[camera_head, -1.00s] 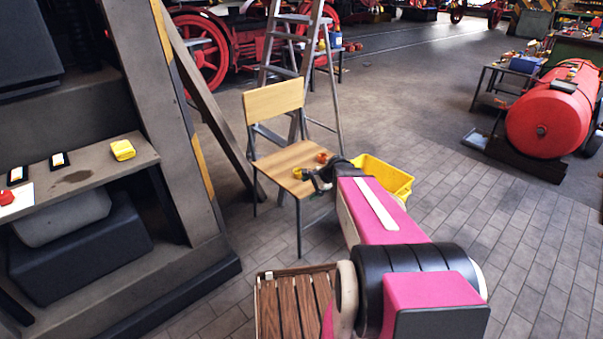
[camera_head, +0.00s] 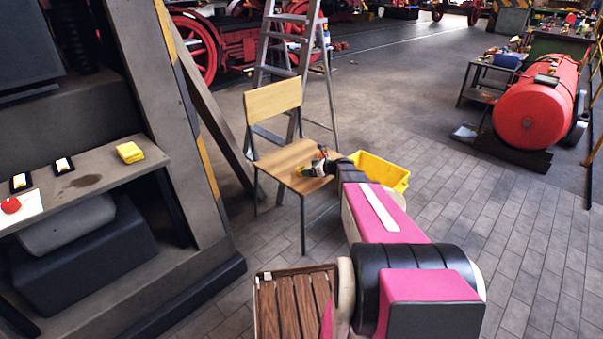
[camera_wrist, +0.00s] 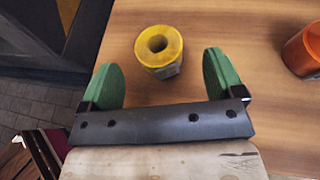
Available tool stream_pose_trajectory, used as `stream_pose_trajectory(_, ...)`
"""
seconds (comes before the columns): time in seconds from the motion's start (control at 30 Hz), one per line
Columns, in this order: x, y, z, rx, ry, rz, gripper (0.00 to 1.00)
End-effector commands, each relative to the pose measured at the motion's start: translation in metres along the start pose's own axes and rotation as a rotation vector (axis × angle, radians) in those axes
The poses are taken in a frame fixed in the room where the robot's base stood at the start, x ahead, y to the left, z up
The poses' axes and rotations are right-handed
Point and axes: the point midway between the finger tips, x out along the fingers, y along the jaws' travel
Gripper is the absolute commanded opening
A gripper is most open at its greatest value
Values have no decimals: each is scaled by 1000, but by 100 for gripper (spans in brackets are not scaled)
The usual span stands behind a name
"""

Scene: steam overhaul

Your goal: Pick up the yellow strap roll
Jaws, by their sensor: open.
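The yellow strap roll (camera_wrist: 159,48) stands on the wooden chair seat (camera_wrist: 215,25) in the wrist view. It is a short upright ring with a dark hole in its top. My gripper (camera_wrist: 165,75) is open, with its green fingers apart on either side of the near edge of the roll. The roll lies between and slightly beyond the fingertips, and I see no contact. In the head view my gripper (camera_head: 318,166) is over the chair seat (camera_head: 284,160), and the roll there is mostly hidden by it.
An orange-red roll (camera_wrist: 303,50) is at the right on the seat. The wooden chair back (camera_head: 273,101) rises behind. A yellow crate (camera_head: 385,172) stands right of the chair, and a ladder (camera_head: 290,70) stands behind it. A shelf with a yellow bundle (camera_head: 130,152) is at the left.

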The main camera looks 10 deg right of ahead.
Motion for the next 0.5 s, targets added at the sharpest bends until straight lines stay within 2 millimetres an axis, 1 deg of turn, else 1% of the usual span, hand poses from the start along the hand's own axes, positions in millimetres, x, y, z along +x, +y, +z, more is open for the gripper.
stream_pose_trajectory(0.17,13,0,-1,-1,0,0,87)
stream_pose_trajectory(0.4,46,1,-2,-2,1,0,87)
stream_pose_trajectory(0.5,52,2,-1,-2,0,-1,87)
